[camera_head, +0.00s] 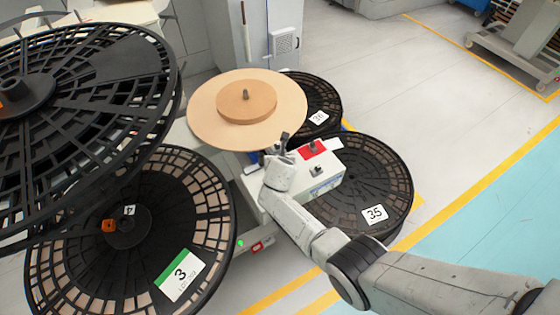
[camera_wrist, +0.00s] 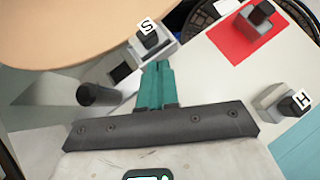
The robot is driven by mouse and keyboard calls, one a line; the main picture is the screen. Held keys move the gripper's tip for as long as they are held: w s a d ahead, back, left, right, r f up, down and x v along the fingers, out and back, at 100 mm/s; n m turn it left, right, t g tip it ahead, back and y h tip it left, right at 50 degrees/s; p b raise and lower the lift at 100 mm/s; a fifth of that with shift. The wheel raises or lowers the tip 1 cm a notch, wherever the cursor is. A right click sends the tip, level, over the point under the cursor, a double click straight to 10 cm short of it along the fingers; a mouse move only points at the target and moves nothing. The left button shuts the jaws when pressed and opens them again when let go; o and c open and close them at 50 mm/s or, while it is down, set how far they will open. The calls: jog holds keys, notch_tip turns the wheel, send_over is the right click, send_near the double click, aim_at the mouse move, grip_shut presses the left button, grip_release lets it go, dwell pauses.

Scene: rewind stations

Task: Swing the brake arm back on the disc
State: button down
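The pale wooden disc (camera_head: 205,108), with a smaller round core (camera_head: 247,100) and a central pin, lies flat on top of the station; its edge also fills the upper left of the wrist view (camera_wrist: 60,30). A grey tapered piece with a dark round peg (camera_wrist: 97,95) sits beside the disc edge, left of my gripper; it may be the brake arm, but I cannot be sure. My gripper (camera_wrist: 156,75) has its teal fingers together, with nothing visible between them. The fingers point at a knob marked S (camera_wrist: 147,32) on the white housing. In the head view my wrist hides part of this area.
A knob on a red patch (camera_wrist: 262,14) and a knob marked H (camera_wrist: 298,103) stand right of the fingers. Large black reels flank the station, one labelled 3 (camera_head: 207,200), one labelled 35 (camera_head: 350,165). Open floor (camera_head: 400,80) lies to the right.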

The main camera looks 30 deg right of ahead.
jog(key=shift+w+r, duration=0.2)
jog(key=shift+w, duration=0.15)
dwell(0.5)
jog(key=shift+r, duration=0.1)
